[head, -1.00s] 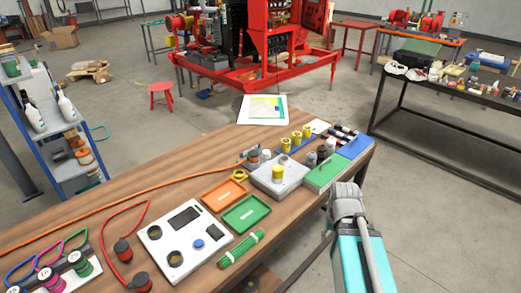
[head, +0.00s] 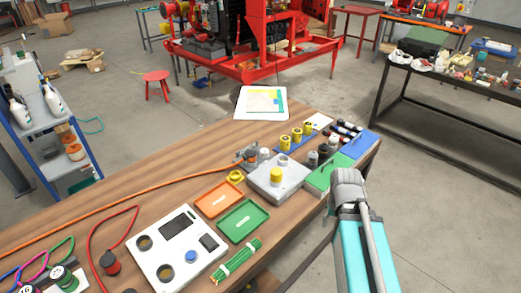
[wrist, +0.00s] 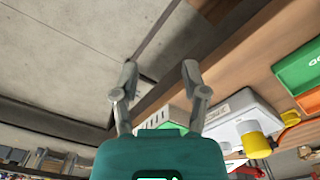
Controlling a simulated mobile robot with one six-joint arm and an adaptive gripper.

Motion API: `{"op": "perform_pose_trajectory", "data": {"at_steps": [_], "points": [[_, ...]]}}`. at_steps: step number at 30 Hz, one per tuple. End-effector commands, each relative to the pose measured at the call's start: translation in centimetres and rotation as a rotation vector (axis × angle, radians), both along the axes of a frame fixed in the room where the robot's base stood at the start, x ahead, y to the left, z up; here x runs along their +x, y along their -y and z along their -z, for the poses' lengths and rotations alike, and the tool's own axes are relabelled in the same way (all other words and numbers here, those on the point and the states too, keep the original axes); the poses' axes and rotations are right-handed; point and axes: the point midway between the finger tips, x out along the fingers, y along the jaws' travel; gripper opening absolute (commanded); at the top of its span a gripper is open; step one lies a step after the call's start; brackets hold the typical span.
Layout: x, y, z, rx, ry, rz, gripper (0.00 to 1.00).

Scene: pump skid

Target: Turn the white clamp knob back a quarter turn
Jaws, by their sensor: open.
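My gripper (wrist: 160,72) is open and empty in the wrist view, its two fingers apart over the floor and table edge. In the head view my arm reaches to the table's right front edge, and the fingers cannot be made out. My gripper touches none of these.
The wooden table (head: 130,208) also holds an orange tray (head: 219,198), a green tray (head: 243,221), a white panel (head: 165,262) and a green box (head: 324,178). Dark and yellow fittings crowd the area behind the grey box.

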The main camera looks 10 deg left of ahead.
Motion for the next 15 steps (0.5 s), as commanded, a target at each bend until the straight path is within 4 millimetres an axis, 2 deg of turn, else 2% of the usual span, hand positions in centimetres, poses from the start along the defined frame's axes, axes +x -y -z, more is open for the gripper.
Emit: {"op": "perform_pose_trajectory", "data": {"at_steps": [9,11,15], "points": [[-0.01,0.0,0.0,0.0,0.0,0.0,0.57],[0.01,-0.01,0.0,0.0,0.0,0.0,0.66],[0.68,-0.19,-0.12,0.0,0.0,0.007,0.92]]}}
